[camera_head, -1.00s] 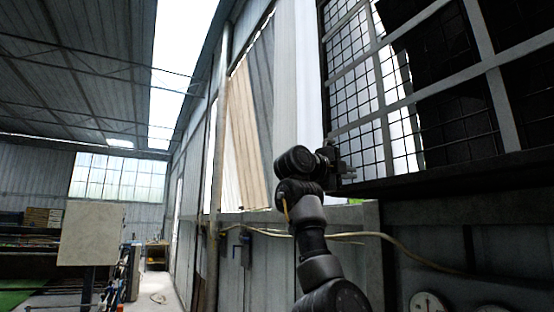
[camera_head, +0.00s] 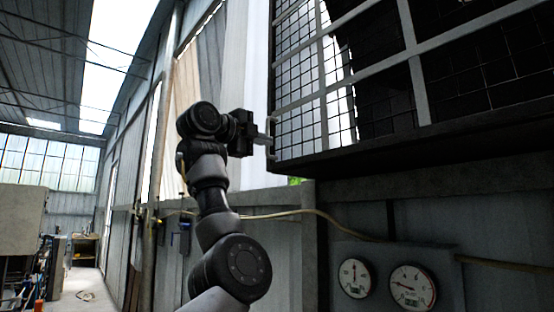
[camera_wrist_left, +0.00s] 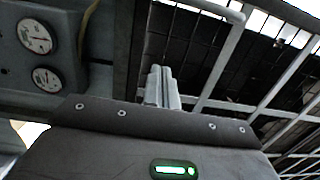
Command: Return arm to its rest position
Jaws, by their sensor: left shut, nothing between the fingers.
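My left arm, dark with grey links, rises in the head view with its left gripper (camera_head: 264,138) pointing right. The gripper is at the lower left edge of a barred, mesh-covered frame (camera_head: 414,60), close to a small pale handle (camera_head: 274,132). Whether the fingertips touch the handle cannot be told there. In the left wrist view, the two pale fingers (camera_wrist_left: 160,88) are together with nothing between them. A pale bar handle (camera_wrist_left: 205,8) shows above and to their right. My right gripper is not in view.
Two round gauges (camera_head: 354,278) are on the wall at lower right, and they also show in the left wrist view (camera_wrist_left: 38,38). A cable (camera_head: 325,217) runs along the wall. An open aisle (camera_head: 85,285) lies at far left.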

